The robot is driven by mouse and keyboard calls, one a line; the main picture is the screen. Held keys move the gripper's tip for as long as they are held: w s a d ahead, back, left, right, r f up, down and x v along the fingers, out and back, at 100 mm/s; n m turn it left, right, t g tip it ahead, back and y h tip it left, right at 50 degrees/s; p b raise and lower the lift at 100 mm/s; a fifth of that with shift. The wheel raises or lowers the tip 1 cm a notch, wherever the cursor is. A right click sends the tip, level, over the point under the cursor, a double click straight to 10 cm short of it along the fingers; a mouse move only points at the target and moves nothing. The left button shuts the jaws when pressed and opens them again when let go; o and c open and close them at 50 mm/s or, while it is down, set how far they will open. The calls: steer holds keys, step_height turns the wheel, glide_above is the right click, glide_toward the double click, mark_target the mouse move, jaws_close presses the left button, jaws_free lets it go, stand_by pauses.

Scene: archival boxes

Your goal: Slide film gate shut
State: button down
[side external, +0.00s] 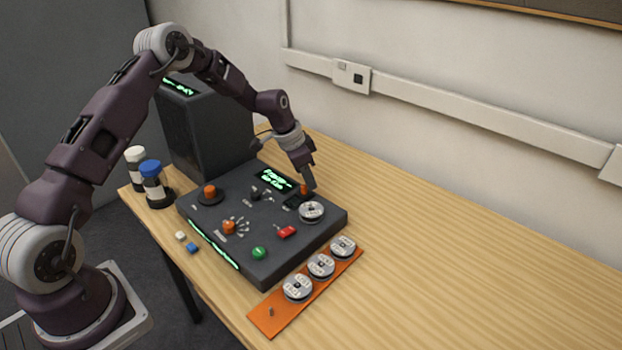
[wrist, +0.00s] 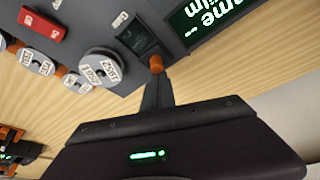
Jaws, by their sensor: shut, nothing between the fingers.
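The film gate (side external: 293,202) is a small dark plate near the back right edge of the dark control box. It also shows in the wrist view (wrist: 138,36). Its orange knob (side external: 303,189) stands at the gate's edge, and in the wrist view the knob (wrist: 156,64) is right at my fingertips. My gripper (side external: 310,184) is shut and empty, pointing down beside the knob. I cannot tell whether the fingers touch it. In the wrist view the fingers (wrist: 156,82) overlap the view just below the knob.
A silver reel (side external: 311,212) sits on the control box (side external: 270,268) close to the gate. A lit display (side external: 274,180), a red switch (side external: 286,232) and a green button (side external: 259,253) are nearby. An orange rack (side external: 268,322) holds three reels in front. The table's right side is clear.

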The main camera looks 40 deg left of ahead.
steer(key=shift+s, duration=2.3)
steer(key=w, duration=0.1)
steer(key=w+d, duration=0.2)
steer(key=shift+w, duration=0.25)
steer(key=v, duration=1)
steer(key=shift+w, duration=0.15)
steer(key=shift+r, duration=0.15)
